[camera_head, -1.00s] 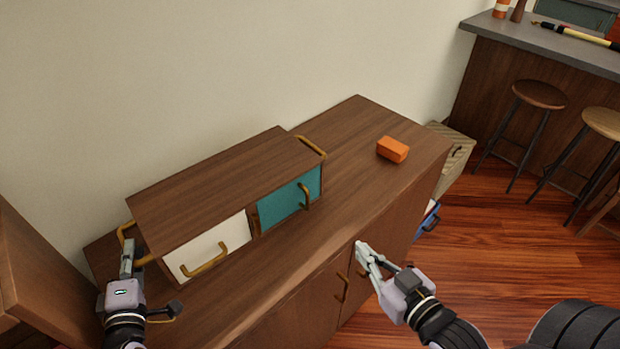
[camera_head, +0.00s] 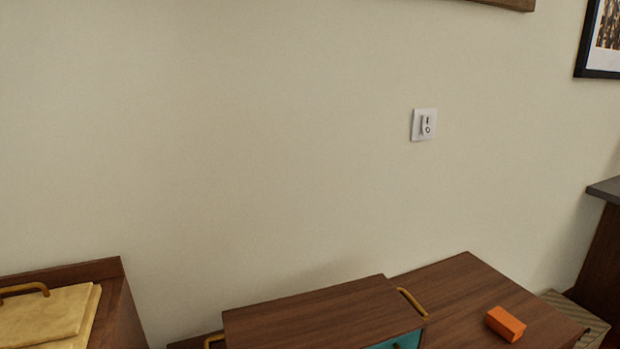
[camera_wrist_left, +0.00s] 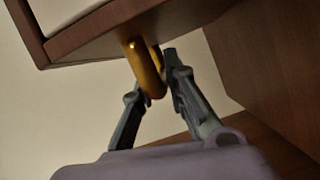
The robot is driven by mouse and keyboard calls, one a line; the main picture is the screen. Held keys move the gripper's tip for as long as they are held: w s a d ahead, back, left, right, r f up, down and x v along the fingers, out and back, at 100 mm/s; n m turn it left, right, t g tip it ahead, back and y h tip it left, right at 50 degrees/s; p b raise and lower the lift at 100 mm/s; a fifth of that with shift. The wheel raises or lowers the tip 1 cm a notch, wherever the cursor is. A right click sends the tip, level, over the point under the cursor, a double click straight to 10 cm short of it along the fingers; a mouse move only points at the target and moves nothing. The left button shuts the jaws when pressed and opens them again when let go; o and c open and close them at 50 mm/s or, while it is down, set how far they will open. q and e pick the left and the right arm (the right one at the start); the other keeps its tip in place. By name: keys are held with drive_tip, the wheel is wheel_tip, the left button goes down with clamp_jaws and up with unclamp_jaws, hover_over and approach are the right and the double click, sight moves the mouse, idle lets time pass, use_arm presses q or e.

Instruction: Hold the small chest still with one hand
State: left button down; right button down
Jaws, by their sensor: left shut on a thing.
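The small wooden chest (camera_head: 320,318) stands on the cabinet at the bottom of the head view, with only its top and part of a teal drawer front (camera_head: 402,341) in frame. A brass handle (camera_head: 411,302) is on its right side. In the left wrist view, my left gripper (camera_wrist_left: 154,76) is shut on a brass handle (camera_wrist_left: 145,66) of the chest (camera_wrist_left: 110,28). My left gripper is below the head view's frame. My right gripper is in neither view.
An orange block (camera_head: 505,323) lies on the cabinet top (camera_head: 470,285) right of the chest. A wooden unit with a yellowish handled lid (camera_head: 45,315) stands at the left. A light switch (camera_head: 424,124) is on the wall behind.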

use_arm(q)
drive_tip(key=shift+f, duration=0.3)
drive_tip(key=c, duration=1.7)
unclamp_jaws()
drive_tip(key=shift+r, duration=0.1)
drive_tip(key=shift+o, duration=0.8)
drive_tip(key=shift+r, duration=0.15)
